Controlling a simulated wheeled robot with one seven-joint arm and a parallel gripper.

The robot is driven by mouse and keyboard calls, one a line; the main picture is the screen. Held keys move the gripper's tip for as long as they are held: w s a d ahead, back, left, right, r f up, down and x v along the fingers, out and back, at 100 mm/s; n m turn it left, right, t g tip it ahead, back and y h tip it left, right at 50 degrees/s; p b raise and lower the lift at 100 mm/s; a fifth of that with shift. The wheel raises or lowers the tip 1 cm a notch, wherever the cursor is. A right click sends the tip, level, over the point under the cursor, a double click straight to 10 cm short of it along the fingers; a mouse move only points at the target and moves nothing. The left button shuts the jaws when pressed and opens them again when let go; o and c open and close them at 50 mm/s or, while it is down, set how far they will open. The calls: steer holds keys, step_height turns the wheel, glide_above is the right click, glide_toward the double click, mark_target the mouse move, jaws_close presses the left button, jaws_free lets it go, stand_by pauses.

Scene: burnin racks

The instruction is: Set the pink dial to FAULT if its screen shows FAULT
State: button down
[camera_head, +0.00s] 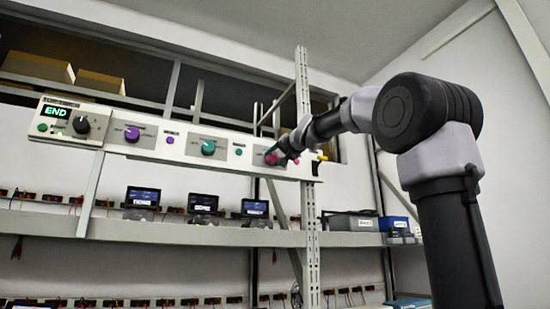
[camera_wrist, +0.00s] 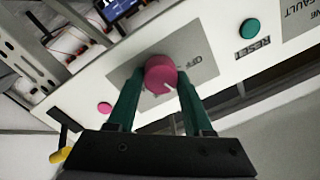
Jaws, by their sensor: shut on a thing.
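The pink dial (camera_wrist: 160,72) sits on a grey plate (camera_wrist: 205,68) marked OFF on the white panel. In the wrist view, a white mark on the dial's face points to the lower right. My gripper (camera_wrist: 160,92) has its two green fingers on either side of the dial and is shut on it. Three small screens (camera_head: 143,197) (camera_head: 203,203) (camera_head: 255,208) stand on the shelf below. Their text is too small to read. One screen (camera_wrist: 116,8) is partly cut off in the wrist view.
The panel carries a purple dial (camera_head: 132,134), a teal dial (camera_head: 208,148), a black dial (camera_head: 81,125) and a display reading END (camera_head: 56,112). A pink button (camera_wrist: 104,108) and a green RESET button (camera_wrist: 249,28) flank the pink dial. A perforated post (camera_head: 308,200) stands close by.

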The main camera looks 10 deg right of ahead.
steer(key=shift+m, duration=1.8)
steer(key=shift+f, duration=0.1)
steer(key=shift+c, duration=1.5)
jaws_free()
steer(key=v, duration=1.1)
steer(key=shift+w, duration=0.1)
